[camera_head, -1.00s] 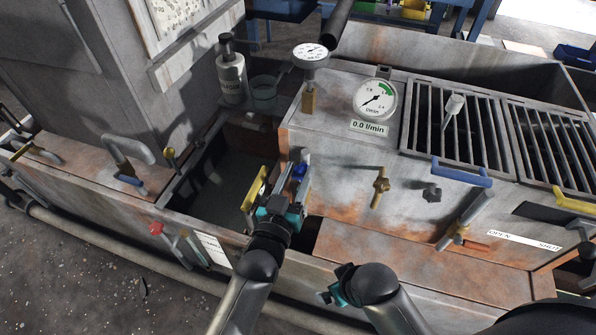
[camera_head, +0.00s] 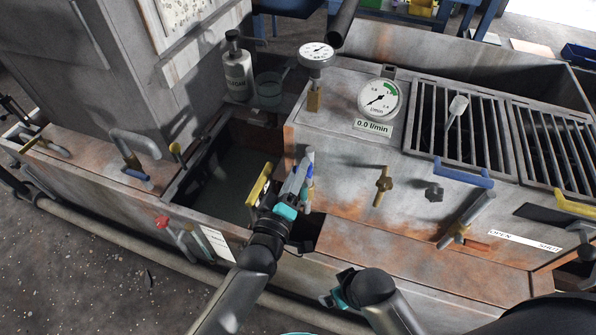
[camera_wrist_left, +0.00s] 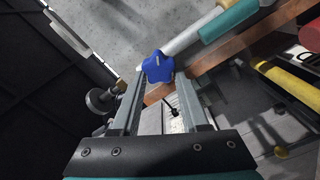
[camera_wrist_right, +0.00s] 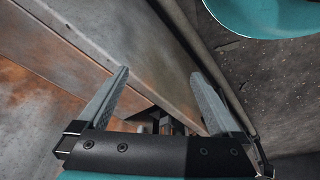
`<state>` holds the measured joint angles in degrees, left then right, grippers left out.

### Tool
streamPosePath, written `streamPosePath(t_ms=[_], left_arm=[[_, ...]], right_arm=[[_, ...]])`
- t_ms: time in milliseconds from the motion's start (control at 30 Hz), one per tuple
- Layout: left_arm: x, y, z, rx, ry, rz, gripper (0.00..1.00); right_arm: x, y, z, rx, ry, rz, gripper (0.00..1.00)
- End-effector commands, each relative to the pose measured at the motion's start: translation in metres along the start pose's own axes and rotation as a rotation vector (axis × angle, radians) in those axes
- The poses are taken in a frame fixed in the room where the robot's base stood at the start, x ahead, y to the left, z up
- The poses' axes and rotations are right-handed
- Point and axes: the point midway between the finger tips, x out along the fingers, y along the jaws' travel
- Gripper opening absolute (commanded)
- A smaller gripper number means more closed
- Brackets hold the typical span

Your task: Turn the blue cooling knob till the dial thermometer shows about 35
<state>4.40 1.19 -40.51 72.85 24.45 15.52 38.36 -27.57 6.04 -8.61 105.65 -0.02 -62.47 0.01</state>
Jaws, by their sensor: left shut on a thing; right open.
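The blue cooling knob (camera_wrist_left: 158,67) is a star-shaped knob, seen in the left wrist view between my left fingertips. My left gripper (camera_head: 299,178) is shut on it at the front left corner of the grey tank, and the fingers mostly hide the knob in the head view. The dial thermometer (camera_head: 316,52) has a round white face and stands on a brass fitting at the tank's corner; its reading is too small to make out. My right gripper (camera_wrist_right: 165,85) is open and empty, low in front of the tank.
A round flow gauge (camera_head: 379,98) stands above a label reading 0.0 l/min (camera_head: 373,127). A brass valve (camera_head: 382,185) and a dark knob (camera_head: 434,193) are right of my left gripper. A bottle (camera_head: 237,72) and a glass beaker (camera_head: 268,92) stand behind the open pit.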

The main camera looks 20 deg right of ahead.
Motion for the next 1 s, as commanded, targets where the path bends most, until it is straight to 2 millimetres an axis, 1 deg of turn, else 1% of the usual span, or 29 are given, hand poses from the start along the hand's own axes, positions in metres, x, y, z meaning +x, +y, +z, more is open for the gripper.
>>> streamPosePath(t_ms=[200, 367, 867, 900, 1000], left_arm=[[-0.0008, -0.0027, 0.0014, -0.097, -0.003, -0.002, 0.0], [-0.0008, -0.0031, 0.0013, -0.135, -0.003, -0.003, 0.0], [-0.0008, -0.003, 0.0016, -0.149, -0.004, -0.003, 0.0], [-0.0008, -0.003, 0.0016, -0.149, -0.004, -0.003, 0.49], [-0.0007, -0.0028, 0.0014, -0.148, -0.003, -0.002, 0.6]], right_arm=[[-0.0036, -0.0003, -0.0024, 0.001, 0.002, 0.0, 1.0], [-0.0065, -0.0004, -0.0055, 0.001, 0.011, -0.001, 1.0], [-0.0069, 0.0004, -0.0048, 0.002, 0.009, 0.0, 1.0], [-0.0069, 0.0004, -0.0047, 0.002, 0.009, 0.0, 1.0], [-0.0069, 0.0005, -0.0047, 0.002, 0.009, 0.001, 1.0]])
